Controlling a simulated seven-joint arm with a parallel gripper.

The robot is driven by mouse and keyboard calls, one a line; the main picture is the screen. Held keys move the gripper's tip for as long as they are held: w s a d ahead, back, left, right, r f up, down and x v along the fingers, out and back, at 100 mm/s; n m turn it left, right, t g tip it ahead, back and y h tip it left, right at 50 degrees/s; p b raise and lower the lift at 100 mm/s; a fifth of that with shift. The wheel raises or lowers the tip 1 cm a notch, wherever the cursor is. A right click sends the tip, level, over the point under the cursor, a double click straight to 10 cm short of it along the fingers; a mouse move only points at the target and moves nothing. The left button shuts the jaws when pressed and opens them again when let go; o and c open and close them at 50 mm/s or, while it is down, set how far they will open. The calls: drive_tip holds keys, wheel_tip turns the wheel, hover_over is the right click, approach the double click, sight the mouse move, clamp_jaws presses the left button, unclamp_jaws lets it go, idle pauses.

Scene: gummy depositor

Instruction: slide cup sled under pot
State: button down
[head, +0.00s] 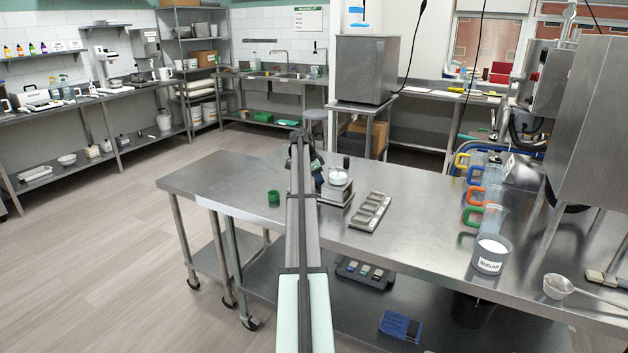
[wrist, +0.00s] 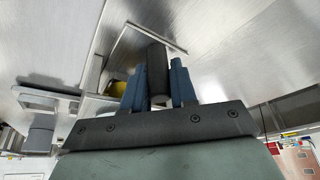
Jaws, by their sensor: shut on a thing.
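My gripper (wrist: 157,72) is shut on an upright-looking dark cylindrical handle (wrist: 157,66), with one blue finger on each side of it in the wrist view. In the head view my gripper is largely hidden by my own arm, just left of a small metal stand (head: 335,196) with a white round cup or dish (head: 338,178) on it. A dark knob (head: 346,163) shows behind the dish. I cannot tell which part is the sled and which the pot. In the wrist view a thin-edged metal plate lies beyond the handle, and something yellow (wrist: 118,88) shows left of the fingers.
A metal mould tray (head: 370,212) with several cavities lies right of the stand on the steel table (head: 420,240). A green cup (head: 274,197) stands to the left. Jugs with coloured handles and a sugar tub (head: 490,255) stand at right. The table's front middle is clear.

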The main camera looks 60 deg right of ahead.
drive_tip(key=c, duration=1)
unclamp_jaws()
drive_tip(key=shift+s, duration=0.2)
drive_tip(key=shift+o, duration=0.2)
